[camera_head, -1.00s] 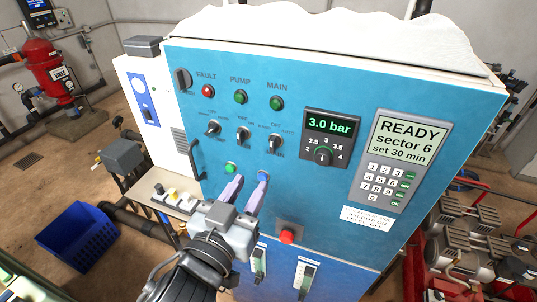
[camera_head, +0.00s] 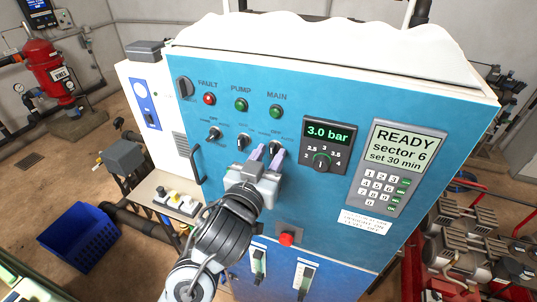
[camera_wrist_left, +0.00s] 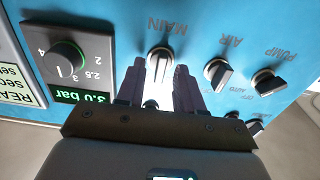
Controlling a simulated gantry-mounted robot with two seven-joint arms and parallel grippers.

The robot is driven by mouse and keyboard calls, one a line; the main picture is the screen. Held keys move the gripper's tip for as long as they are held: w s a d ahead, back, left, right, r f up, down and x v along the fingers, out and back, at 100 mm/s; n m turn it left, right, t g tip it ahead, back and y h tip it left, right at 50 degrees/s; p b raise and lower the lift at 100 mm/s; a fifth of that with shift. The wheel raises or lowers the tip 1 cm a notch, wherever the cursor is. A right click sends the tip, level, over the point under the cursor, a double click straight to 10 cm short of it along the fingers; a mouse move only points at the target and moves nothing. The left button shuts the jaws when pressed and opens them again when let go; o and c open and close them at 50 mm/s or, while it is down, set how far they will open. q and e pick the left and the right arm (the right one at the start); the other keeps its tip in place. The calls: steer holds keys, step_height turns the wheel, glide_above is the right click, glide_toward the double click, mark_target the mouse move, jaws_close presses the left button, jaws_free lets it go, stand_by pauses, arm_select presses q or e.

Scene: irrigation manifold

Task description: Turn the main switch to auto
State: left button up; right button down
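The main switch (camera_head: 275,145) is the rightmost dark rotary knob in the row on the blue control cabinet. In the left wrist view, upside down, it is a knob with a pale grip (camera_wrist_left: 159,62) below the MAIN label. My left gripper (camera_head: 267,153) is at the panel just below and in front of it. In the wrist view its two purple-grey fingers (camera_wrist_left: 160,78) are apart, one on each side of the knob, with small gaps showing. The fingers partly hide the knob and its markings in the head view. My right gripper is not in view.
Two similar knobs, pump (camera_head: 213,133) and air (camera_head: 243,142), sit to the left. The pressure dial (camera_head: 321,161) under a 3.0 bar display is close on the right. A keypad (camera_head: 378,187) is farther right. A red button (camera_head: 287,238) sits below.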

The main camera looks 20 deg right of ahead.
arm_select(q)
jaws_close()
stand_by(0.5)
steer(key=m+b, duration=0.2)
steer(key=m, duration=0.3)
steer(key=shift+d+m+b, duration=0.1)
steer(key=shift+m+b, duration=0.65)
steer(key=shift+m, duration=1.15)
jaws_free()
